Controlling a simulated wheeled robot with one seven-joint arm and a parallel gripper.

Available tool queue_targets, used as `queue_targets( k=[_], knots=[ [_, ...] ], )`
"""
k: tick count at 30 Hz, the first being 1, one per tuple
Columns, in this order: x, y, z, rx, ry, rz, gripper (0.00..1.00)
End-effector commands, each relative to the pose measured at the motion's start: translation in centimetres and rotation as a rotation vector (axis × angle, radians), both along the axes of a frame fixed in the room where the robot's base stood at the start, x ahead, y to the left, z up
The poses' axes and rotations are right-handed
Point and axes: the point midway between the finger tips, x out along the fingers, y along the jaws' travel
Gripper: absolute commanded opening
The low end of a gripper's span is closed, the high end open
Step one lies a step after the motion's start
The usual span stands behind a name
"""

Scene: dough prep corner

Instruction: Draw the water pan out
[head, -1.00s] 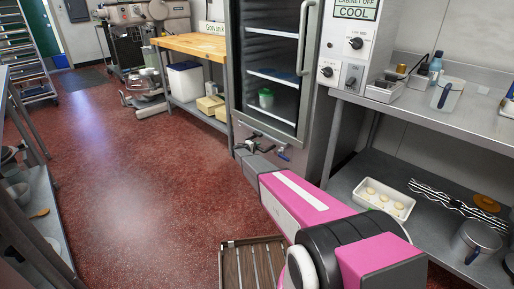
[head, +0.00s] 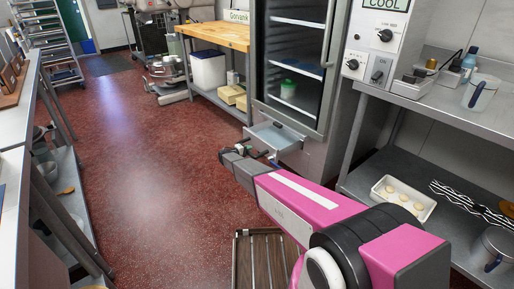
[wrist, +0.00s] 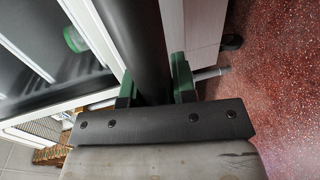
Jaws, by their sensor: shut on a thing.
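The water pan (head: 274,138) is a shallow grey metal tray low on the front of the tall glass-doored cabinet (head: 312,155). It sticks out of the cabinet front, partly drawn. My gripper (head: 258,155) is at the pan's front and is shut on its handle; my gripper and arm hide part of the handle. In the wrist view my green-padded fingers (wrist: 155,82) stand either side of a dark shape, and a metal bar end (wrist: 210,73) shows beyond the right finger. The pan's inside is hardly visible there.
The cabinet door is closed, with a green-lidded container (head: 288,89) on a shelf inside. A wooden-topped table (head: 215,36) is behind left. The red floor (head: 140,150) at left is clear.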

Motion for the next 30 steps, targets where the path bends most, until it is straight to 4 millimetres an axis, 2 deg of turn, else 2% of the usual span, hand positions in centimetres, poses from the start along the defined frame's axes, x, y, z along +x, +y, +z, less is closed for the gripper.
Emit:
queue_targets(
  k=[6,19,20,21,22,30],
  knots=[
    [-1.3,1.8,0.0,0.000,0.000,0.000,0.00],
    [-1.5,2.1,-0.1,0.001,0.000,0.000,0.00],
    [-1.5,2.1,-0.1,0.001,0.000,0.000,0.35],
    [-1.5,2.1,-0.1,0.001,0.000,0.000,0.48],
    [-1.5,2.1,-0.1,0.001,0.000,0.000,0.51],
    [-1.5,2.1,0.0,0.000,0.000,0.000,0.51]
  ],
)
